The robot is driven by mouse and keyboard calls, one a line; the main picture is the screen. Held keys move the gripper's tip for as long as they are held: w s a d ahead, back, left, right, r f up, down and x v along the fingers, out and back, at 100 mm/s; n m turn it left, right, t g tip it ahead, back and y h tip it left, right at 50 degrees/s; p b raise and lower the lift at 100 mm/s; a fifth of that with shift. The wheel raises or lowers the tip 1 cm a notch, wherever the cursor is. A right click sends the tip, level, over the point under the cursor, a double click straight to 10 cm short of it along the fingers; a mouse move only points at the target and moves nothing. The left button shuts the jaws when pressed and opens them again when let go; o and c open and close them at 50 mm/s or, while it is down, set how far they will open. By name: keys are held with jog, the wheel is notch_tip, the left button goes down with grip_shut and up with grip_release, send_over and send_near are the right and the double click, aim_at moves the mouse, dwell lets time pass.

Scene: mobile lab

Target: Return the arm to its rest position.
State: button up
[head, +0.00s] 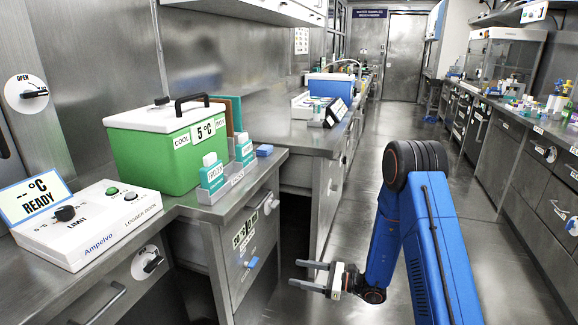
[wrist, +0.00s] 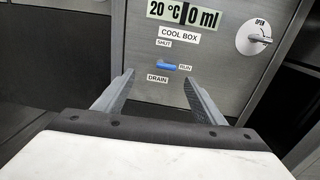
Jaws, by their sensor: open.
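My gripper (head: 309,274) is at the end of my blue arm, low in the aisle in front of the left counter's cabinet. In the wrist view my gripper (wrist: 160,98) shows two grey fingers spread apart with nothing between them. The lever also shows in the head view (head: 249,267). The fingers appear apart from the panel. The arm is bent, with its elbow raised.
A green cool box (head: 160,150) with a white lid stands on the left counter, beside bottles in a rack (head: 212,180) and a control box (head: 85,222). A blue-and-white box (head: 331,85) stands farther back. Another counter (head: 520,135) runs along the right. The aisle floor (head: 400,130) is clear.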

jog(key=s+d+r+n+g+h, duration=0.2)
jog(key=s+r+n+g+h, duration=0.3)
jog(key=s+r+n+g, duration=0.95)
jog(key=s+d+r+n+t+h, duration=0.3)
jog(key=s+d+r+t+h, duration=0.3)
jog(key=s+d, duration=0.5)
jog(key=s+d+r+n+t+h, duration=0.3)
jog(key=s+d+r+t+h, duration=0.3)
jog(key=s+d, duration=0.4)
jog(key=shift+s+d+r+t, duration=0.35)
jog(key=shift+s+r+t, duration=0.45)
jog(key=shift+t, duration=0.25)
